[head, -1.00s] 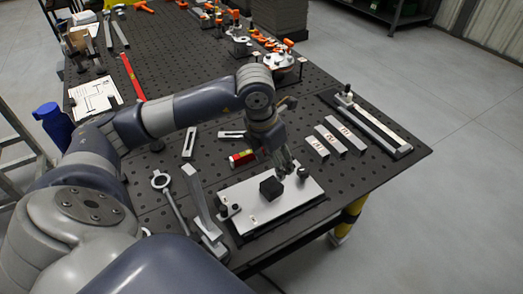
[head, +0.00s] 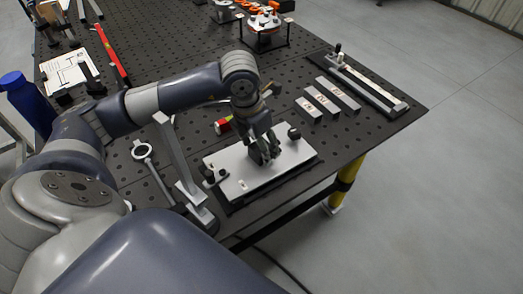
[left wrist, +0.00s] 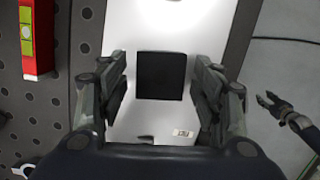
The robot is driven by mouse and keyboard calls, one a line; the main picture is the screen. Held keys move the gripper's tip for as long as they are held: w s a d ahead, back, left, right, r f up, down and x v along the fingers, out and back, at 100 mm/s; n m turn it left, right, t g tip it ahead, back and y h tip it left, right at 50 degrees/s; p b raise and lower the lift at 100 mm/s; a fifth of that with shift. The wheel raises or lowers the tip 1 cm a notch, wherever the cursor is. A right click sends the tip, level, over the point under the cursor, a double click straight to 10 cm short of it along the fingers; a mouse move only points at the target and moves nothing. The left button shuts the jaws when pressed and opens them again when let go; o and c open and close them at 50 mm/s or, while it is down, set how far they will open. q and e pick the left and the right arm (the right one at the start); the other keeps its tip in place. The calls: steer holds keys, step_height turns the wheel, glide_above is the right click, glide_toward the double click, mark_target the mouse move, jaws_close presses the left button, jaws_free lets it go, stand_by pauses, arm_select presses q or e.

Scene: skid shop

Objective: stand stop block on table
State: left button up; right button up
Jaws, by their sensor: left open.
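The stop block, a black cube (left wrist: 161,76), sits on the pale metal plate (head: 288,160) near the table's front edge. My left gripper (left wrist: 161,84) is open, with one finger on each side of the cube and a gap on both sides in the left wrist view. In the head view the left gripper (head: 265,157) points down at the plate and partly hides the cube. A dark gripper, seemingly my right one (left wrist: 272,102), shows at the right of the left wrist view, away from the plate; its jaw state is unclear.
The perforated black table (head: 180,60) has a tall metal bracket (head: 178,155) left of the plate and a red level (head: 222,126) behind it. Several labelled bars (head: 325,100) and a long rail fixture (head: 370,85) lie at the right. Open floor lies beyond the table edge.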

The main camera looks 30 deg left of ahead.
stand_by(0.7)
arm_select(q)
steer(key=c, duration=1)
steer(key=shift+r, duration=0.1)
steer(key=shift+r+p, duration=1.4)
steer(key=shift+r, duration=1.55)
